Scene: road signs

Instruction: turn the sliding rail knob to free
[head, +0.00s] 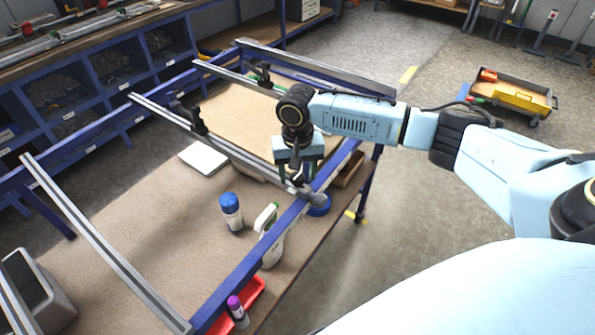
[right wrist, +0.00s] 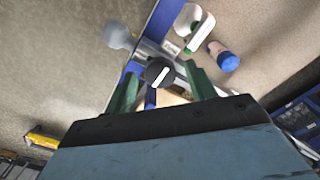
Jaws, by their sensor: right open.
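The rail knob (right wrist: 158,73) is black and round, with a white bar slanting across its face in the right wrist view. It sits by a metal rail on the blue frame. My right gripper (right wrist: 162,84) is open, and its two green fingers show on either side of the knob in that view. I cannot tell how deep the fingers reach around it. My left gripper is not in view.
A white spray bottle (head: 270,245) and a blue-capped bottle (head: 231,212) stand nearby. Black clamps (head: 195,120) sit on other rails. A tool cart (head: 510,95) stands on open floor at right.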

